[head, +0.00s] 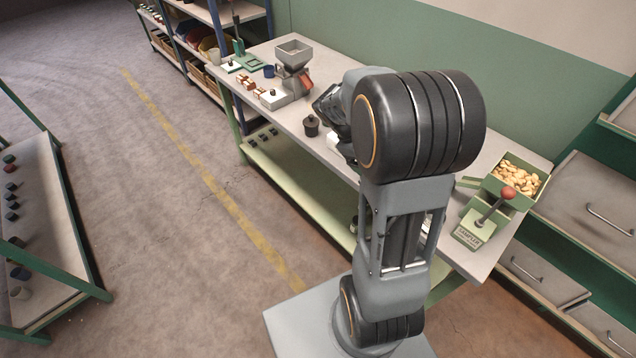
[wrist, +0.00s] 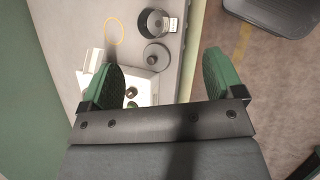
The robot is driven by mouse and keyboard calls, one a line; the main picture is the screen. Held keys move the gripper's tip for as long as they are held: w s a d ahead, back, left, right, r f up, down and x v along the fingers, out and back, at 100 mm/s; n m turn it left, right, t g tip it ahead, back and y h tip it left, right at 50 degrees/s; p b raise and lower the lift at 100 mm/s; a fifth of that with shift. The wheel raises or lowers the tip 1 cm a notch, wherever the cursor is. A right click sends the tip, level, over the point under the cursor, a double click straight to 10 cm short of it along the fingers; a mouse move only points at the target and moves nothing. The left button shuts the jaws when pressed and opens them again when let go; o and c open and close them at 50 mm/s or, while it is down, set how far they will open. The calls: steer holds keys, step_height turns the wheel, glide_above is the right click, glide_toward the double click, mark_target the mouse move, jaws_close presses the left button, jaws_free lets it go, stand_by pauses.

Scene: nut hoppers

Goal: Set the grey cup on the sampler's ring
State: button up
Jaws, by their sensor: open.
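In the wrist view an open dark cup (wrist: 154,21) with a white label stands beside a round dark lidded piece (wrist: 156,54); whether this cup is grey is unclear. My gripper (wrist: 163,80) is open and empty above the bench, its green fingers apart. My arm hides it in the head view.
A hopper machine (head: 293,53) with a pale base stands on the bench (head: 330,160). A black knobbed pot (head: 311,126) stands near the front edge. A bin of nuts (head: 518,180) adjoins the green device. A thin yellow circle (wrist: 115,31) lies on the bench. A rack (head: 50,200) stands left.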

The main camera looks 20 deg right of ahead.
steer(key=s+a+r+m+t+y, duration=0.2)
steer(key=s+a+r+t+y, duration=0.1)
steer(key=a, duration=0.6)
steer(key=s+a+r+m+t+y, duration=0.2)
steer(key=s+a+m+t+y, duration=0.1)
steer(key=a, duration=0.6)
steer(key=shift+s+a+r+t, duration=0.15)
steer(key=shift+s+r+t, duration=0.25)
steer(key=shift+s+t, duration=0.25)
steer(key=shift+w, duration=0.15)
